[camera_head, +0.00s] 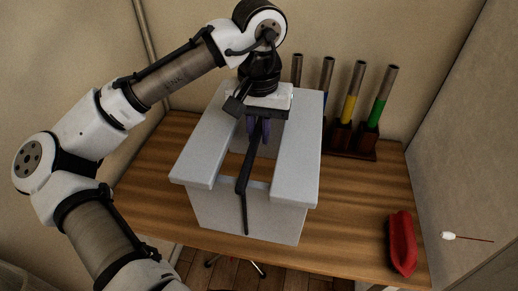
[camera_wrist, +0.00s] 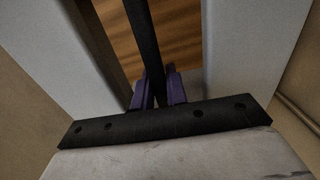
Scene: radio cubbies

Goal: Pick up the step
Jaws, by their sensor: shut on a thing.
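The step looks to be the pale grey block (camera_head: 299,150), with two long top slabs, an open slot between them and a front wall. A thin black bar (camera_head: 242,176) runs along the slot and bends down over the front wall; I cannot tell whether it is fixed to the step. My gripper (camera_head: 257,132), with purple fingers, is over the slot, shut on the black bar. In the wrist view, the bar (camera_wrist: 143,35) passes between the fingers (camera_wrist: 159,90), with the grey slabs on both sides. The underside of the step is hidden.
A wooden table (camera_head: 350,195) lies below. A dark rack (camera_head: 348,146) with several tubes with coloured bands stands behind at right. A red brush-like object (camera_head: 402,243) lies at the right front. A white-tipped stick (camera_head: 449,236) is at far right. Walls enclose the back and sides.

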